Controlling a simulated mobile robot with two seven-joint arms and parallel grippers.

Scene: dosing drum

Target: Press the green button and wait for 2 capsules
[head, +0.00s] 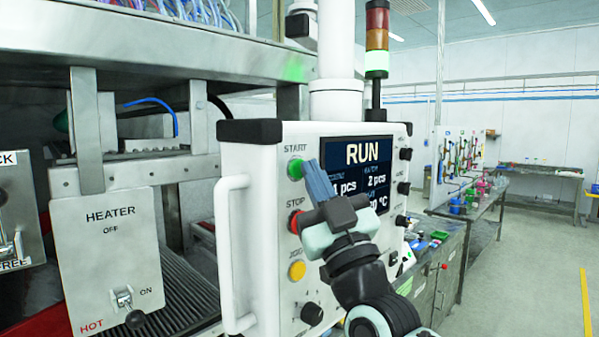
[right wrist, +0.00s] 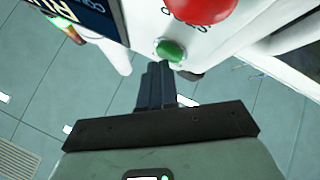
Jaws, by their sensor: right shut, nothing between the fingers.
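The green button (head: 295,170) sits under the START label on the white control panel (head: 262,245). It also shows in the right wrist view (right wrist: 170,50). My right gripper (head: 311,166) is shut and empty, its fingertips close beside the green button; I cannot tell whether they touch it. In the right wrist view the fingertips (right wrist: 158,68) end just below the button. The screen (head: 362,152) reads RUN, with "1 pcs" on the left, partly covered by my gripper, and "2 pcs" on the right. No capsules can be made out. My left gripper is out of view.
A red STOP button (head: 295,222) and a yellow button (head: 297,270) lie below the green one. A white handle (head: 226,255) sticks out at the panel's left. The signal tower (head: 377,60) glows green. A HEATER switch plate (head: 110,260) stands left.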

